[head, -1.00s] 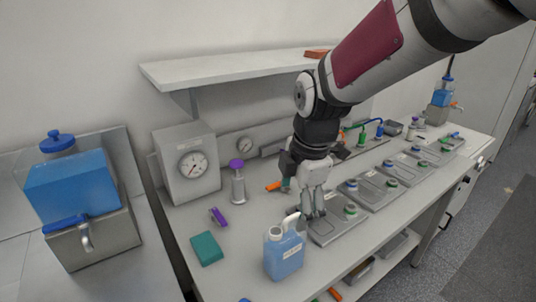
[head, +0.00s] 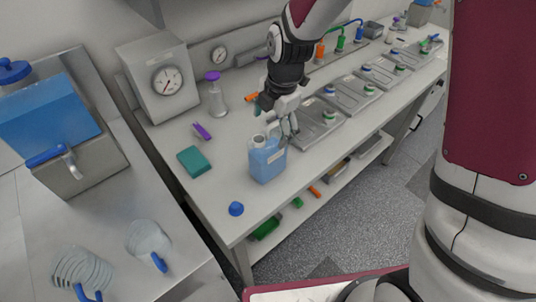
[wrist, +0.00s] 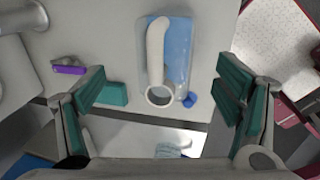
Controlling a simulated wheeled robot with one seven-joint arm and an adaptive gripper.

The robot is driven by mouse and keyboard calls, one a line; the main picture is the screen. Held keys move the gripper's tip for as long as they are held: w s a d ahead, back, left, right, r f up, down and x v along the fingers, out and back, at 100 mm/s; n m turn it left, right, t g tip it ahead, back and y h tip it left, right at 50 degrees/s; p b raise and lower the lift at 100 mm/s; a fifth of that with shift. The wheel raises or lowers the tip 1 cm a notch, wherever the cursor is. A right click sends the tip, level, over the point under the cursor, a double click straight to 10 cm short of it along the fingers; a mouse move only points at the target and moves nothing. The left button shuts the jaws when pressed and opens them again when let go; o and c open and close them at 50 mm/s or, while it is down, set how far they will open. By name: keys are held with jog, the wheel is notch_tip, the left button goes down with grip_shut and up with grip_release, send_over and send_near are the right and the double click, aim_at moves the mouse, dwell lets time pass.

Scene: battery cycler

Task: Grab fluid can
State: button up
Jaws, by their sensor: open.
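The fluid can is a translucent blue jug (head: 267,160) with a pale neck and handle, upright near the front edge of the bench. In the wrist view the can (wrist: 180,48) lies between the fingers' lines, with its white curved handle and round open mouth toward me. My gripper (head: 288,122) is open and empty, just behind and above the can in the head view. In the wrist view its teal-padded fingers (wrist: 160,90) are spread wide on both sides of the can. Whether a finger touches the can cannot be told.
A blue cap (head: 236,208) lies on the bench in front of the can. A teal block (head: 194,161) and a purple clip (head: 201,131) lie to its left. Metal plates (head: 318,122) line the bench to the right. A gauge box (head: 165,80) stands behind.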

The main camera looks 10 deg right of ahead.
aim_at(270, 137)
notch_tip(270, 137, down, 4)
jog(key=shift+s+a+r+p, duration=0.1)
jog(key=shift+a+p, duration=0.05)
jog(key=shift+p, duration=0.4)
jog(key=shift+w+f, duration=0.2)
jog(key=shift+f, duration=0.4)
jog(key=shift+c, duration=0.4)
grip_shut()
